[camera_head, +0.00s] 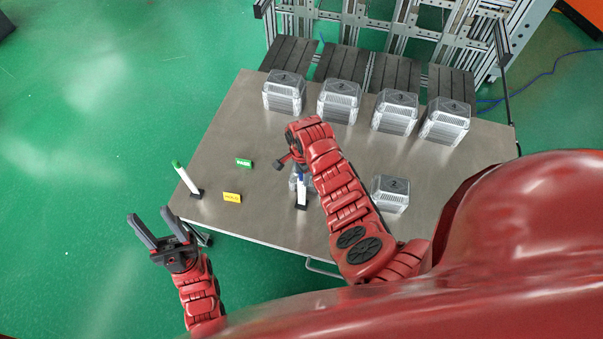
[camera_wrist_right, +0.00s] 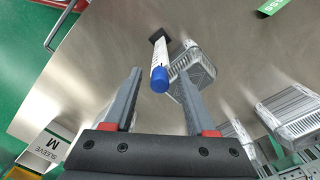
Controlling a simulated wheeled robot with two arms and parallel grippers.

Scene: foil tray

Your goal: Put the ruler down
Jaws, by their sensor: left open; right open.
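I cannot make out a ruler in either view. A white pen-like stick with a blue cap (camera_head: 301,188) stands in a black base on the metal table (camera_head: 235,125). In the right wrist view its blue cap (camera_wrist_right: 159,85) shows between the fingers of my right gripper (camera_wrist_right: 160,85), which is open; I see no contact. In the head view the right gripper (camera_head: 284,160) is mostly hidden by its own arm. My left gripper (camera_head: 154,214) is open and empty, over the floor off the table's front left edge.
A similar stick with a green cap (camera_head: 185,180) leans in a black base at the table's left. A green card (camera_head: 244,163) and a yellow card (camera_head: 232,198) lie nearby. Several clear containers line the back; one (camera_head: 390,193) stands at right.

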